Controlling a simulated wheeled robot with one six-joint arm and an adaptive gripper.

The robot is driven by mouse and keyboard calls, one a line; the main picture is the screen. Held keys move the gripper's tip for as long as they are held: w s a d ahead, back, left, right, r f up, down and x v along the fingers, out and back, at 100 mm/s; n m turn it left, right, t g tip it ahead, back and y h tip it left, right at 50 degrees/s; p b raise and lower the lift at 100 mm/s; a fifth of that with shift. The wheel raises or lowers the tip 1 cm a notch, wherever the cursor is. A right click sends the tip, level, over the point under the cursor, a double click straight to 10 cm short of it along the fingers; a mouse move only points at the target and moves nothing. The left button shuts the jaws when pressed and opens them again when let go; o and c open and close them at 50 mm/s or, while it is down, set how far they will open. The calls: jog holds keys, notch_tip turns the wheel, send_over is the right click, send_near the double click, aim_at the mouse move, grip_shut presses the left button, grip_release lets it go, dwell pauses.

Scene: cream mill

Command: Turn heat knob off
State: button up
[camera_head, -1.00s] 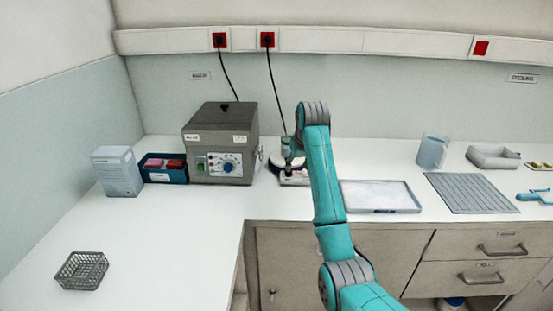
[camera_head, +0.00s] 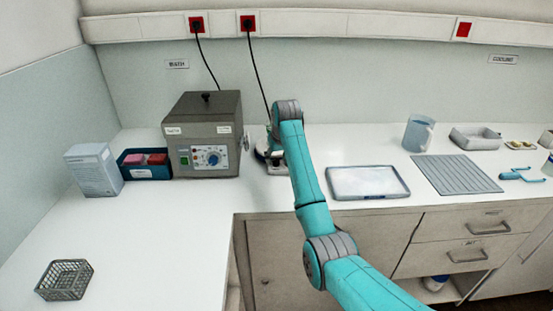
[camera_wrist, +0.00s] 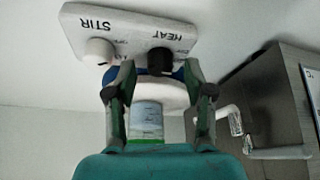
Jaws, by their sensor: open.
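The stirrer hotplate's white front panel (camera_wrist: 120,28) fills the top of the wrist view, upside down, with STIR and HEAT labels. The black heat knob (camera_wrist: 160,61) is by HEAT; a white knob (camera_wrist: 98,50) is by STIR. My gripper (camera_wrist: 158,73) is open, its fingertips on either side of the heat knob in the picture; I cannot tell whether they touch it. A vessel with pale blue contents (camera_wrist: 146,120) shows between the fingers. In the head view the hotplate (camera_head: 262,153) is partly hidden by my arm.
The grey bath (camera_head: 205,110) with dial and switches stands left of the hotplate. A shallow tray (camera_head: 367,182) lies to the right, then a ribbed mat (camera_head: 455,173) and a jug (camera_head: 418,133). A wire basket (camera_head: 64,280) sits front left on otherwise clear bench.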

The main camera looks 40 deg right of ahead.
jog(key=shift+w+f, duration=0.15)
jog(key=shift+f, duration=0.15)
grip_shut()
jog(key=shift+n, duration=0.3)
jog(key=shift+d+n+y, duration=0.1)
jog(key=shift+n+y, duration=0.45)
jog(key=shift+n, duration=0.7)
jog(key=shift+d+n+y, duration=0.1)
jog(key=shift+n+y, duration=0.45)
jog(key=shift+n, duration=0.7)
grip_release()
